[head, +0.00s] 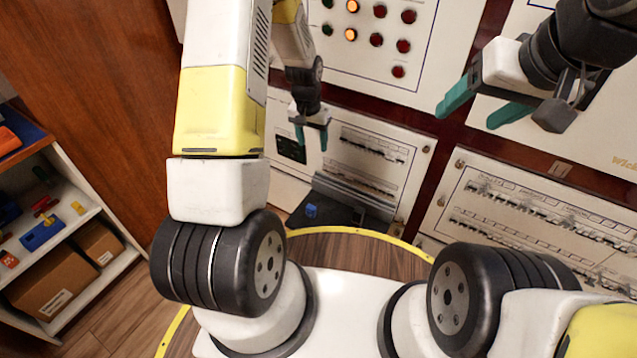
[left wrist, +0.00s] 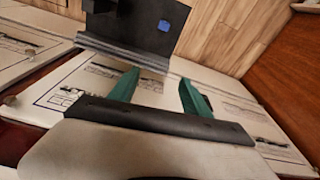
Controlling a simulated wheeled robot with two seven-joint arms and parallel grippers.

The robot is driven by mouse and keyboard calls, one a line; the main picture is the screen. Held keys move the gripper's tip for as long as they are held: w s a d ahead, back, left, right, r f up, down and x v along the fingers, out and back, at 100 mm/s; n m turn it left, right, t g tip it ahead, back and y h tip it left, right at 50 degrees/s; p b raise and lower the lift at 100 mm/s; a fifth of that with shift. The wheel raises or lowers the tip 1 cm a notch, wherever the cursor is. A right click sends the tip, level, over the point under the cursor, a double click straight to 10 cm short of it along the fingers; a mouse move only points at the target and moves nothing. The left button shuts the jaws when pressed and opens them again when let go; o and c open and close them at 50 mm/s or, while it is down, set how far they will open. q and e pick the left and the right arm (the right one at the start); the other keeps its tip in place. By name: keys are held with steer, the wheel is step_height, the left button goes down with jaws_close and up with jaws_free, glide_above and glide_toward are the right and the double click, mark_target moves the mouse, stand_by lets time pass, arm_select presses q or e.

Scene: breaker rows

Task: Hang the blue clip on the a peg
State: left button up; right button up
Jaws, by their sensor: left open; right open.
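The blue clip (head: 311,210) lies on a dark shelf (head: 345,210) in front of the lower left panel. It also shows in the left wrist view as a small blue block (left wrist: 164,26) on the dark surface. My left gripper (head: 312,138) is open and empty, its green fingers hanging above the clip and the shelf, apart from both. The fingers also show in the left wrist view (left wrist: 160,90). My right gripper (head: 482,108) is open and empty in front of the panels at the upper right. I cannot make out the a peg clearly.
A panel (head: 365,75) with green, orange and red round lamps is above the shelf. A lower right panel (head: 530,210) carries rows of small breakers. A shelving unit (head: 75,235) with coloured parts and cardboard boxes (head: 55,285) stands at the left.

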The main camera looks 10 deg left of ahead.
mark_target(311, 207)
arm_select(q)
steer(key=shift+m+g, duration=0.7)
steer(key=shift+g, duration=0.2)
steer(key=s+f, duration=0.1)
steer(key=f, duration=0.8)
steer(key=s+f, duration=0.1)
steer(key=f, duration=0.9)
steer(key=s+f, duration=0.1)
steer(key=f, duration=0.9)
steer(key=shift+a+f, duration=0.1)
steer(key=shift+f, duration=0.15)
steer(key=shift+c, duration=0.5)
jaws_close()
steer(key=shift+r, duration=0.55)
steer(key=r, duration=0.2)
steer(key=shift+s+d+r, duration=0.3)
steer(key=shift+s+d, duration=0.05)
steer(key=s+d, duration=0.3)
steer(key=s, duration=0.1)
steer(key=s+d+r, duration=0.1)
steer(key=s+d, duration=0.5)
steer(key=s, duration=0.1)
steer(key=shift+s+d+r, duration=0.15)
steer(key=shift+s+d, duration=0.15)
